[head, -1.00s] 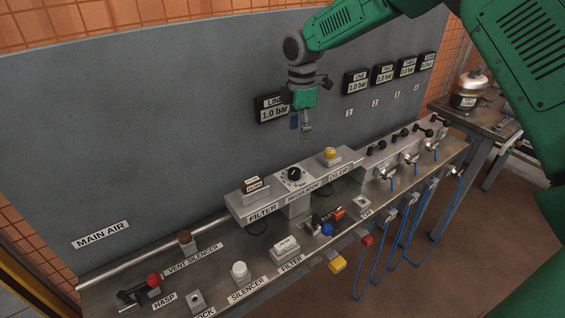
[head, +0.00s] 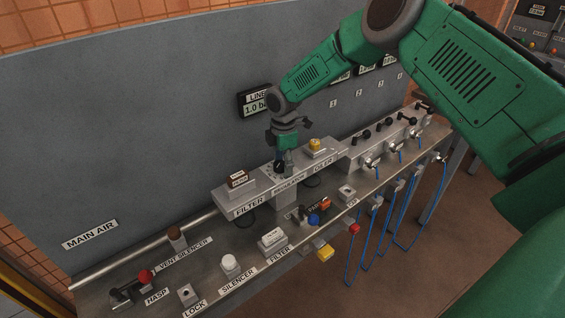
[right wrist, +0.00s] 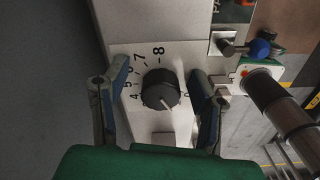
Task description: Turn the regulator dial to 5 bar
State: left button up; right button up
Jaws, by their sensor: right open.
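The regulator dial is a black round knob (right wrist: 160,90) on a pale plate in the right wrist view, with numbers from 4 to 8 readable around it. Its white pointer mark points toward the bottom of that view, away from the 5. My right gripper (right wrist: 158,80) is open, with one finger on each side of the knob; I cannot tell whether either touches it. In the head view the gripper (head: 283,163) is down at the regulator block and mostly hides the dial. The line display (head: 255,104) reads 1.0, its right end hidden by my arm. My left gripper is not in view.
The brown-topped filter (head: 238,182) and yellow-topped oiler (head: 315,147) flank the regulator closely. The grey panel (head: 140,130) stands behind.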

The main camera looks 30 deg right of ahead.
jog(key=shift+a+r, duration=0.1)
jog(key=shift+a, duration=0.15)
jog(key=shift+c, duration=0.8)
jog(key=shift+a+r, duration=0.1)
jog(key=shift+a, duration=0.25)
jog(key=c, duration=0.7)
jog(key=shift+w+a+r, duration=0.1)
jog(key=shift+a+r, duration=0.05)
jog(key=shift+a, duration=0.3)
jog(key=shift+c, duration=1.4)
jog(key=shift+d, duration=0.45)
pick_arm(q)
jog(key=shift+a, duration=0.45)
